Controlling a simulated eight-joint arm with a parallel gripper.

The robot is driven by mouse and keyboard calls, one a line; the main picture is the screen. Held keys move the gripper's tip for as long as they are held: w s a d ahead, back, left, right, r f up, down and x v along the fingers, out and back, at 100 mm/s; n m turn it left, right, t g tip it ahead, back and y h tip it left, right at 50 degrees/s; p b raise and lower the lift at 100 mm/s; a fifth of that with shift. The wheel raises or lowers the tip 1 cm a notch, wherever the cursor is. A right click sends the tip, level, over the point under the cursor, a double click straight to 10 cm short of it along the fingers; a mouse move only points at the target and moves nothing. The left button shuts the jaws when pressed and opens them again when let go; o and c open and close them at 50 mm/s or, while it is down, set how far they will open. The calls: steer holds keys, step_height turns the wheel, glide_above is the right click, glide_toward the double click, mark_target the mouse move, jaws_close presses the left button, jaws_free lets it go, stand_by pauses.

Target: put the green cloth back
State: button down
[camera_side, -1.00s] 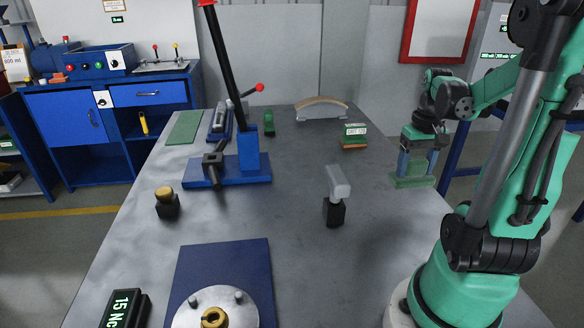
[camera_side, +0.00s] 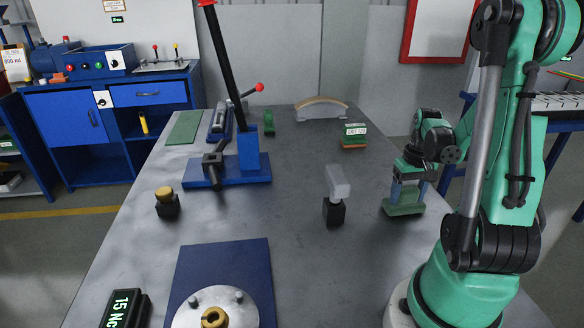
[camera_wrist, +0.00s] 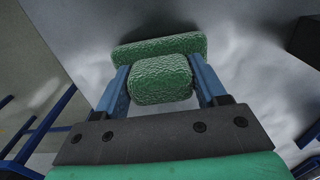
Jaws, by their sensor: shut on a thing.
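The green cloth (camera_side: 403,208) is a thick, textured green pad near the table's right edge in the side view. My gripper (camera_side: 405,193) points down and is shut on it. In the wrist view, the two blue fingers of my gripper (camera_wrist: 165,88) stand on either side of the cloth's raised green part (camera_wrist: 162,79). A wider green part of it (camera_wrist: 160,47) shows behind the fingertips. I cannot tell whether the cloth's underside touches the table.
On the grey table (camera_side: 270,215) stand a black block with a grey top (camera_side: 336,205), a small green-and-orange box (camera_side: 354,136) and a blue lever press (camera_side: 235,165). A flat green mat (camera_side: 185,127) lies at the far left. A blue plate (camera_side: 225,262) lies in front.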

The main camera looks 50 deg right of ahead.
mark_target(409, 188)
steer(key=shift+f, duration=0.1)
steer(key=shift+c, duration=0.3)
jaws_free()
step_height(409, 188, up, 12)
steer(key=w+a+n+t, duration=0.3)
steer(key=w+a, duration=0.3)
steer(key=a, duration=0.6)
steer(key=w+a+n+t, duration=0.4)
steer(key=w+a+n, duration=0.2)
steer(key=a, duration=0.6)
steer(key=shift+w+f, duration=0.15)
steer(key=shift+w, duration=0.4)
